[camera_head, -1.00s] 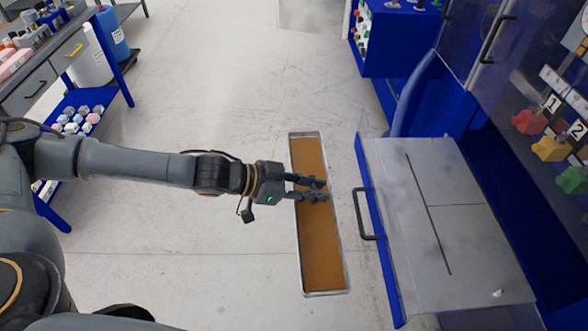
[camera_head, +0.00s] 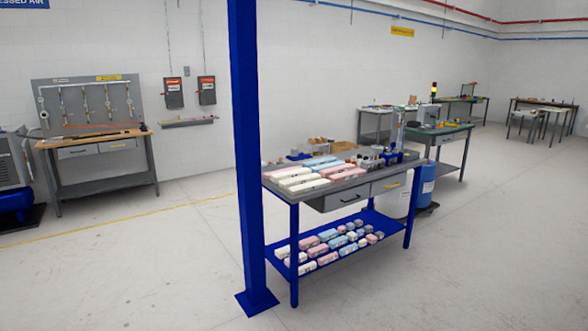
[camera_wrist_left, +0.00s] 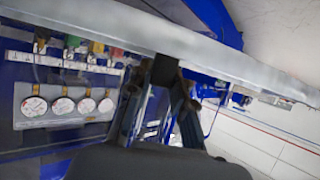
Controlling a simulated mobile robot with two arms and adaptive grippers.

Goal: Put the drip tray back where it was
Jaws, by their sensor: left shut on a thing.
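In the left wrist view, the dark fingers of my left gripper (camera_wrist_left: 170,80) are shut on the drip tray (camera_wrist_left: 245,68). Only a grey metal wall of the tray shows, as a long slanted band across the upper part of that view. The inside of the tray and its contents are hidden. The head view looks out over the room and shows neither the tray nor either gripper.
In the wrist view, a panel with several round gauges (camera_wrist_left: 62,106) and coloured valves stands behind the fingers. In the head view, a blue post (camera_head: 250,150) stands beside a workbench (camera_head: 350,190) with foam blocks. Open floor surrounds them.

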